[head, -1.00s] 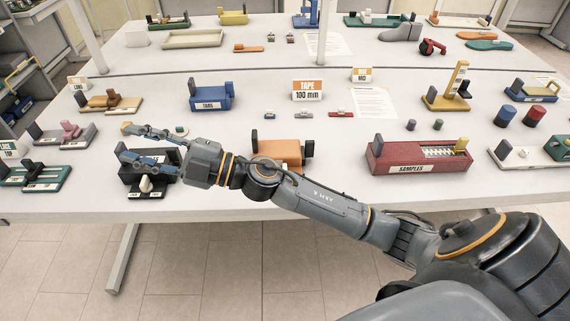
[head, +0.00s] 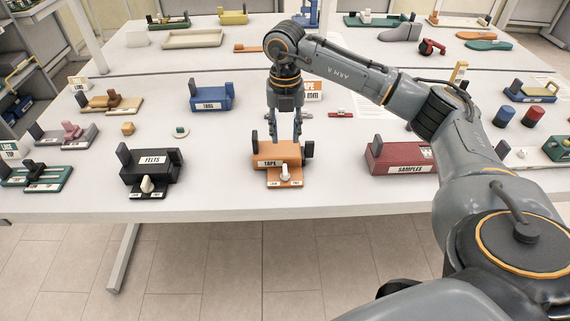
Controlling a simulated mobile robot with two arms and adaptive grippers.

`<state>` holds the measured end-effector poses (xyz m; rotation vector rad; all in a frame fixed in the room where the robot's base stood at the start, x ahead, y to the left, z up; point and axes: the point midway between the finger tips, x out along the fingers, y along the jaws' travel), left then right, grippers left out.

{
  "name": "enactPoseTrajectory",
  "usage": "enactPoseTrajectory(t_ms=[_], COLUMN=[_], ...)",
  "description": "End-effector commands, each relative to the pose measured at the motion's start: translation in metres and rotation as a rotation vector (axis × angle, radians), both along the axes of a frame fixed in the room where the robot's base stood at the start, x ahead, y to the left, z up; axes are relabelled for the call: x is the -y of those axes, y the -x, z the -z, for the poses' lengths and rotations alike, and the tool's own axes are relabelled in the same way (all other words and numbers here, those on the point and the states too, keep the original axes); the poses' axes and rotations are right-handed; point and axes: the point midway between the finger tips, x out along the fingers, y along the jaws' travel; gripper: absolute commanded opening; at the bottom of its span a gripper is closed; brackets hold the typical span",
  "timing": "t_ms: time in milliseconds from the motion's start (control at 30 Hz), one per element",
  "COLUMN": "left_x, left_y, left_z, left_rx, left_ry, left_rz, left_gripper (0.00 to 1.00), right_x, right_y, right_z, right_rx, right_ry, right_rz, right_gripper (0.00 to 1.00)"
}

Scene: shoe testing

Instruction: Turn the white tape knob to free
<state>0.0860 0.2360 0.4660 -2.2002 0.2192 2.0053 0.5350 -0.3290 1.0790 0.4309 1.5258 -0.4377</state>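The orange tape box (head: 268,154), labelled TAPE, stands near the front edge of the table in the middle. Its white knob (head: 285,173) is on the front, above a small orange plate with two labels (head: 285,184) too small to read. My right gripper (head: 285,138) points straight down at the back of the tape box, above the knob in the picture. Its two fingers are apart with nothing seen between them. Whether the fingertips touch the box is hard to tell. My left gripper is out of view.
A black FELTS box (head: 150,168) with its own white knob stands to the left. A blue TABS box (head: 210,98) is further back. Clear tabletop lies between the boxes.

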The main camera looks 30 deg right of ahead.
Motion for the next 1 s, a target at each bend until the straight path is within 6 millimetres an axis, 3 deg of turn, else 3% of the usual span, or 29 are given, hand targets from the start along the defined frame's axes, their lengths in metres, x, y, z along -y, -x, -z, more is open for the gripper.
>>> enactPoseTrajectory(t_ms=[500, 700, 1000], left_x=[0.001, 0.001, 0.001], left_y=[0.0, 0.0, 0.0], left_z=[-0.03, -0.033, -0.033], left_rx=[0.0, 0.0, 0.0], left_ry=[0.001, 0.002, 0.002], left_rz=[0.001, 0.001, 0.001], left_gripper=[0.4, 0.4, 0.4], right_x=[-0.001, -0.001, -0.001], right_y=[0.001, 0.0, 0.0], right_z=[0.1, 0.117, 0.12], right_rx=[-0.002, -0.001, 0.001], right_ry=[-0.005, -0.003, -0.004], right_rz=[-0.004, -0.004, -0.005], right_gripper=[0.35, 0.35, 0.35])
